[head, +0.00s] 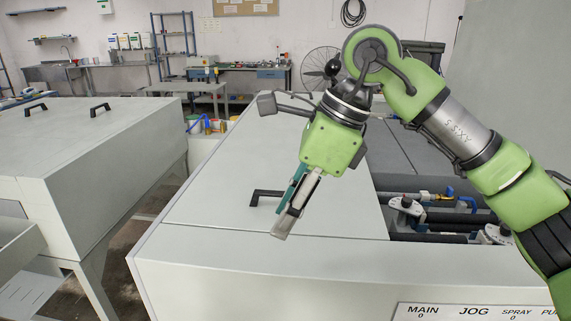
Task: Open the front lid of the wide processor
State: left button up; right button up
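The wide processor (200,262) is a long pale grey machine across the middle and right of the head view. Its front lid (225,195) lies flat and closed on top, with a black bar handle (256,193) near its front edge. My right gripper (285,226) comes from the upper right and points down over the lid, just right of the handle. It covers the handle's right end. I cannot tell whether it touches the handle. Its fingers are seen nearly edge-on, so their opening is unclear. My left gripper is out of view.
Right of the lid, an uncovered bay shows dark rollers (435,228) and fittings. A control panel (470,312) is on the front face. Another grey machine (90,150) with two black handles stands at left, across a narrow gap. A workbench (240,68) is at the back.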

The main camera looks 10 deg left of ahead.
aim_at(241, 187)
jog(key=i, duration=0.9)
